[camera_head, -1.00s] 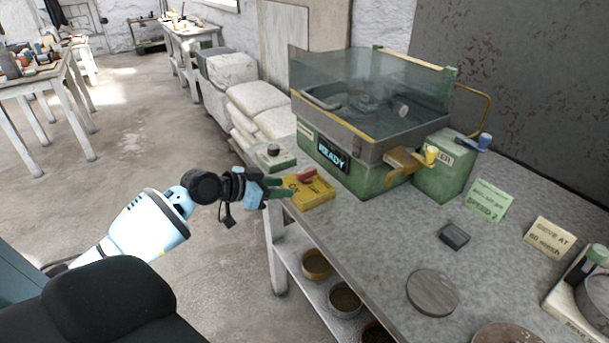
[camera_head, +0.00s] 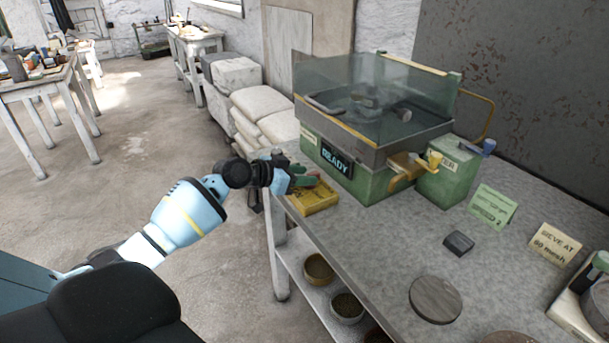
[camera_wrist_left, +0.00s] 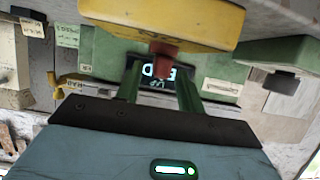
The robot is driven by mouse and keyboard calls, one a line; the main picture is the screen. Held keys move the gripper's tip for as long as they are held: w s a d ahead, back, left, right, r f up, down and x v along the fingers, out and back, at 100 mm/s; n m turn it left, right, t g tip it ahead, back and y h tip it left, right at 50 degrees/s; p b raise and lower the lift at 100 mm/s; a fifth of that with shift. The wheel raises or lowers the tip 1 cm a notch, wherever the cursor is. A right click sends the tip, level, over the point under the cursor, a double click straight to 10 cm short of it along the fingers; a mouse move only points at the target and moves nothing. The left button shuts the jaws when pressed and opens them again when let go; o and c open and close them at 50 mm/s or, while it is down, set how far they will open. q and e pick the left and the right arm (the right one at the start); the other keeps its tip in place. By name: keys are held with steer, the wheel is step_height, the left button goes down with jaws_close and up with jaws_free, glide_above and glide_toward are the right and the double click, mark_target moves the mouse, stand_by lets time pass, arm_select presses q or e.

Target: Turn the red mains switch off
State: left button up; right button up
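The red mains switch (camera_wrist_left: 163,62) is a small red lever on a yellow box (camera_head: 318,201) at the left edge of the grey bench. My left gripper (camera_head: 305,180) reaches in from the left and hides most of the switch in the head view. In the left wrist view its two green fingers (camera_wrist_left: 160,84) are apart, with the red lever between their tips. Gaps show on both sides of the lever, so the fingers do not grip it. My right gripper is not in view.
A green machine (camera_head: 365,180) with a clear hood and a READY display stands just behind the yellow box. A green box with a black knob (camera_wrist_left: 282,82) is beside it.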

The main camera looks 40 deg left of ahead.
arm_select(q)
steer(key=shift+w+d+f, duration=0.15)
steer(key=shift+w+d, duration=0.05)
steer(key=shift+w, duration=0.15)
jaws_close()
